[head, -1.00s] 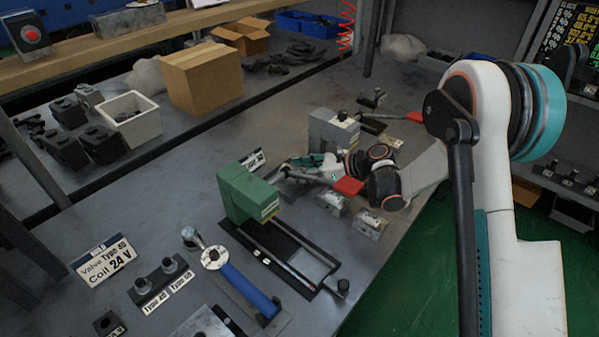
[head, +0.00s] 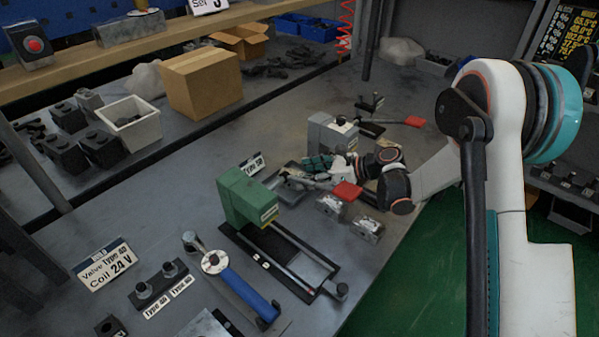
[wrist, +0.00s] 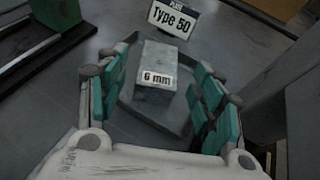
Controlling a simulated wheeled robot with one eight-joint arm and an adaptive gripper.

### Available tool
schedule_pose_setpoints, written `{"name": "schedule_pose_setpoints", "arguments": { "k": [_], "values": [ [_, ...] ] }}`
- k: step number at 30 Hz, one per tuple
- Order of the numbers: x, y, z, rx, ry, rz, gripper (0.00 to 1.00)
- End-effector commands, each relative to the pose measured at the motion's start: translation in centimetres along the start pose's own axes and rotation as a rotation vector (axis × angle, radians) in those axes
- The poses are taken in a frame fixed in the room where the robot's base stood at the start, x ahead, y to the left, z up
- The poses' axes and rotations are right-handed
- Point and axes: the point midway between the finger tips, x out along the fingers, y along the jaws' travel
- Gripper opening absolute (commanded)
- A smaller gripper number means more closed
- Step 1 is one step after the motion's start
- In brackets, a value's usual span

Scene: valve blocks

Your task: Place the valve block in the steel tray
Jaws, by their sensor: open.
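The valve block (wrist: 157,80), a grey metal block with a "6 mm" label, sits in the dark steel tray (wrist: 147,119) in the wrist view. My gripper (wrist: 158,88) is open, with teal finger pads on both sides of the block and visible gaps between pads and block. In the head view my gripper (head: 308,175) is low over the tray behind the green press, and it hides most of the block and tray. A "Type 50" sign (wrist: 174,18) stands just beyond the tray.
The green press (head: 244,196) stands left of my gripper. A grey machine (head: 328,133) stands behind it. Two labelled metal blocks (head: 331,206) (head: 367,228) and a red handle (head: 346,191) are close on the near side. A blue-handled tool (head: 245,289) lies in front.

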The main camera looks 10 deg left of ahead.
Motion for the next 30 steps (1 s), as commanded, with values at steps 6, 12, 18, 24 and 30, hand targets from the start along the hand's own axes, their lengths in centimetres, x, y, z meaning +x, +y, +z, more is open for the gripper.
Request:
{"name": "schedule_pose_setpoints", "arguments": {
  "k": [6,12,18,24,30],
  "values": [
    [-4.9,-0.1,0.2,0.001,0.0,-0.003,0.61],
    [-7.8,-0.1,0.2,0.0,0.0,-0.002,0.61],
    [-9.0,0.0,0.1,-0.001,0.0,0.0,0.61],
    [-9.0,0.0,0.0,-0.001,0.0,0.0,0.61],
    [-9.0,0.0,0.0,-0.001,0.0,0.0,0.61]
  ]
}}
